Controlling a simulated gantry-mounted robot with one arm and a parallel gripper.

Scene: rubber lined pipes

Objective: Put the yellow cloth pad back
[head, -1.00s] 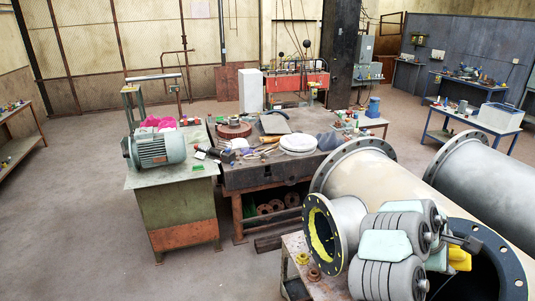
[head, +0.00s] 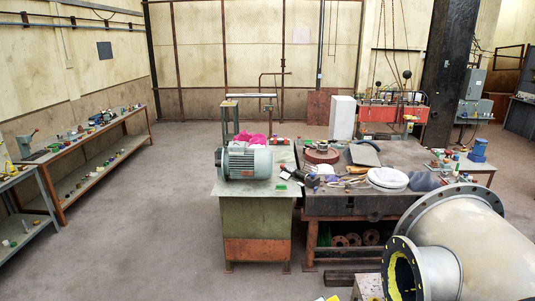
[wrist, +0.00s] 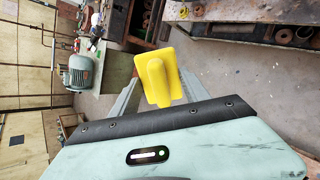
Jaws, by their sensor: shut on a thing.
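The yellow cloth pad (wrist: 158,72) is in the middle of the wrist view. My gripper (wrist: 155,92) is shut on it, with a grey finger on either side. The pad is held out past the pale green wrist housing, and the floor shows beyond it. In the head view my gripper is out of the picture. A small yellow sliver shows at the bottom edge there, too little to tell what it is.
A green cabinet (head: 258,222) carries a grey motor (head: 249,162). A dark workbench (head: 345,204) with tools and a white round item (head: 387,178) stands beside it. Large flanged pipes (head: 478,240) fill the lower right. A long shelf bench (head: 85,148) runs along the left. The floor between is clear.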

